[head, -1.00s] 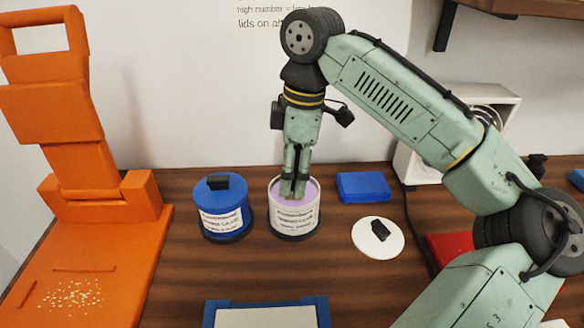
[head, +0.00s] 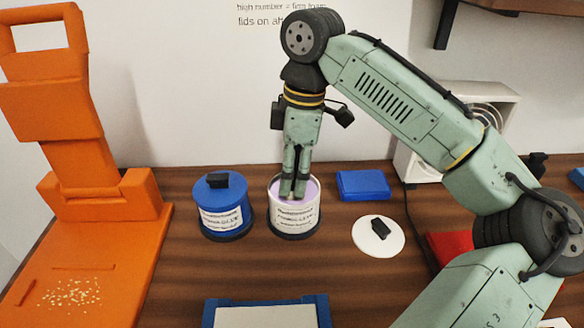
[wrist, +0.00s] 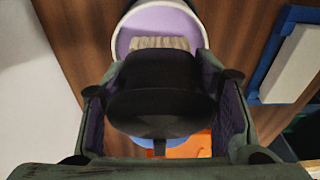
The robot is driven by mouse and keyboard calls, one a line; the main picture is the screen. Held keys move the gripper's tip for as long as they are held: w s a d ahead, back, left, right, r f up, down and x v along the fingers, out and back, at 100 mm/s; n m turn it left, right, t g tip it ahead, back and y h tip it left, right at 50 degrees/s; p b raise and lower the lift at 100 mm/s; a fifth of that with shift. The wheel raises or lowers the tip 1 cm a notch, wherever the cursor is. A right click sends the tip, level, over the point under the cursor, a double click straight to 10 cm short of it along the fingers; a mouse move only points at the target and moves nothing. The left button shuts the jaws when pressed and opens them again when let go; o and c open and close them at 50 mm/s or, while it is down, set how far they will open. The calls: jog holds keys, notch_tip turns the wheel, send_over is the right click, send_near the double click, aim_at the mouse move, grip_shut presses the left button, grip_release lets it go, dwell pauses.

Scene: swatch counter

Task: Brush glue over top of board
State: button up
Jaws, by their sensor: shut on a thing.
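My gripper (head: 294,190) points down into the mouth of an open white pot (head: 294,221) of lilac glue (head: 312,187). In the wrist view it is shut on a black brush handle (wrist: 155,95). The brush's pale bristles (wrist: 160,43) show at the lilac glue inside the pot's rim (wrist: 117,40). How deep the bristles sit is hard to tell. A pale board (head: 265,318) lies in a blue frame (head: 323,308) at the front of the counter, cut by the picture's lower edge. The board also shows at the right of the wrist view (wrist: 298,62).
A lidded blue pot (head: 222,208) stands just left of the open pot. A white lid (head: 378,237) with a black knob lies to the right, near a blue block (head: 363,186). An orange stand (head: 85,250) fills the left side.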

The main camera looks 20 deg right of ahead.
jog(key=shift+f, duration=0.5)
dwell(1.8)
notch_tip(320, 180, up, 5)
jog(key=p, duration=0.5)
jog(key=shift+r, duration=0.2)
jog(key=shift+r+p, duration=0.4)
jog(key=shift+r, duration=0.5)
jog(key=shift+s, duration=0.15)
